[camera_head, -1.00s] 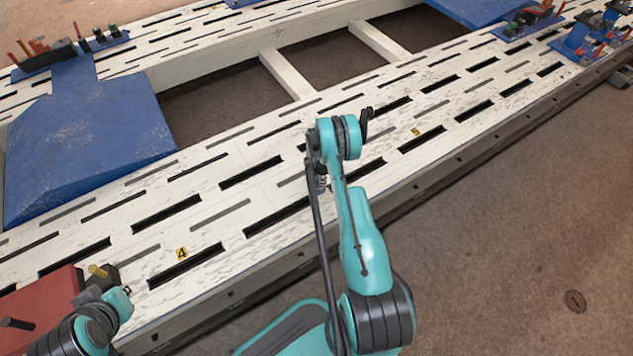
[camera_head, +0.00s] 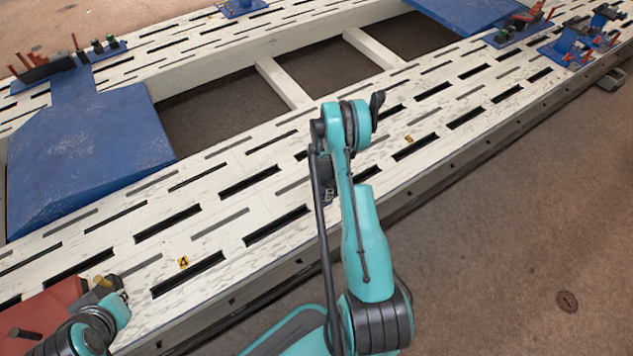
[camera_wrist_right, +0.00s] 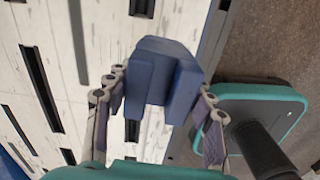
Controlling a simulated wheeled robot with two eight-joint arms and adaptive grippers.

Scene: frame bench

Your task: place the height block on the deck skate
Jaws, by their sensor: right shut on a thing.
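A dark blue stepped block (camera_wrist_right: 163,62), which I take for the height block, sits between the fingers of my right gripper (camera_wrist_right: 158,88) in the right wrist view. The fingers are shut on its two sides, above the slotted bench. In the head view my right arm hides this gripper and the block. My left gripper (camera_head: 114,300) is at the lower left, beside a red block-like body (camera_head: 45,308); its fingers are not clear. I cannot tell whether the red body is the deck skate.
The pale slotted frame bench (camera_head: 225,235) crosses the view, with number tag 4 (camera_head: 183,262) on its near rail. A blue ramp plate (camera_head: 90,155) lies at the left. Blue clamp fixtures (camera_head: 570,48) stand at the far right. The near rail's middle is mostly clear.

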